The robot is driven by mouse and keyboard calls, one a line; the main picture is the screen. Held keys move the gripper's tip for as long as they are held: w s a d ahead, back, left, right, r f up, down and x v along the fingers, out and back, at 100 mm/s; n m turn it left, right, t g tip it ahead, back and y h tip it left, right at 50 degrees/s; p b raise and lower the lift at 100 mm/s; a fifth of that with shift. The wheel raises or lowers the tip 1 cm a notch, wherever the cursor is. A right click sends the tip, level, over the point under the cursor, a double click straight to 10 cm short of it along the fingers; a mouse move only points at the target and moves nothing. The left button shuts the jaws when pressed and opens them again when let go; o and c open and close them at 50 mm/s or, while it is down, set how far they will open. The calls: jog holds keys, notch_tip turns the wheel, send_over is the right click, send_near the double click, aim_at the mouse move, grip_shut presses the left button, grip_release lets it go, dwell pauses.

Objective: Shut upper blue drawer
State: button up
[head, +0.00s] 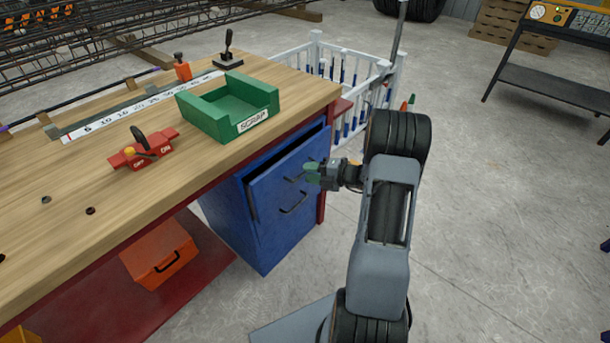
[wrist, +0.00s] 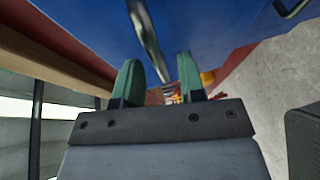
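The blue drawer cabinet (head: 232,218) stands under the right end of the workbench. Its upper blue drawer (head: 268,190) is pulled out, with a dark gap showing behind its front's top edge. The upper handle (head: 292,179) is partly hidden by my gripper. My gripper (head: 312,172) is at the right part of the drawer front. In the wrist view my gripper (wrist: 158,82) has its two green fingertips apart.
A lower handle (head: 293,204) is on the blue front below. On the wooden bench (head: 80,205) are a green scrap tray (head: 205,120) and a red switch box (head: 128,158). A white rack (head: 345,62) stands behind. Grey floor (head: 500,220) to the right is clear.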

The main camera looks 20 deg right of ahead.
jog(key=shift+x, duration=1.05)
grip_shut()
